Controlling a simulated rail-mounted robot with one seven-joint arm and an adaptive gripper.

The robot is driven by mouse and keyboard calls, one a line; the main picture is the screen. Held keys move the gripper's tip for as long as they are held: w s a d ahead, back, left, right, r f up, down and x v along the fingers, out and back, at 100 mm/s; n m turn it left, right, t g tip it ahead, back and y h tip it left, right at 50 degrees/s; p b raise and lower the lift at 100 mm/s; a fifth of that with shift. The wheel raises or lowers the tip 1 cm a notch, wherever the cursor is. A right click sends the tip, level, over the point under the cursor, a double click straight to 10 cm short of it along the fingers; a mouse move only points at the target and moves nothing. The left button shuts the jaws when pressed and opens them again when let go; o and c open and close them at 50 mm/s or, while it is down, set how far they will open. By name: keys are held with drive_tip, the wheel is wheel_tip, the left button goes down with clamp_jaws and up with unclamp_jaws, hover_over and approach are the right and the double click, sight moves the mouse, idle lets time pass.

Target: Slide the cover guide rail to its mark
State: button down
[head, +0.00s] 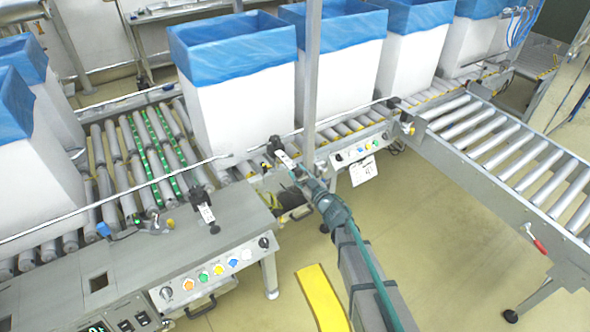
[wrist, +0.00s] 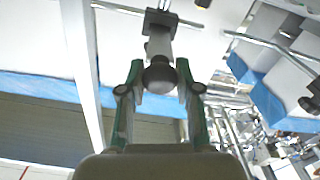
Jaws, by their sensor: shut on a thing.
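The cover guide rail (head: 110,198) is a thin pale rod along the front of the conveyor, in front of the white boxes. A dark clamp (head: 274,143) sits on the rail line by the middle box. In the wrist view the clamp (wrist: 158,22) has a round black knob (wrist: 160,76) between my fingers. My gripper (head: 291,170) reaches up to this clamp, and in the wrist view my gripper (wrist: 158,82) is shut on the knob. A white marked plate (head: 285,159) lies beside the clamp, partly covered by my gripper. I cannot read its mark.
A second dark clamp (head: 200,195) with a white plate stands on the grey table (head: 130,250) at left. Tall white boxes with blue liners (head: 240,100) line the conveyor. A metal post (head: 311,80) rises close to my gripper. A button panel (head: 360,150) is right of it.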

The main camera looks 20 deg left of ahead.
drive_tip(key=shift+s+d+f, duration=0.1)
drive_tip(key=shift+s, duration=0.05)
drive_tip(key=c, duration=0.8)
unclamp_jaws()
drive_tip(key=shift+d, duration=0.15)
drive_tip(key=v, duration=1.2)
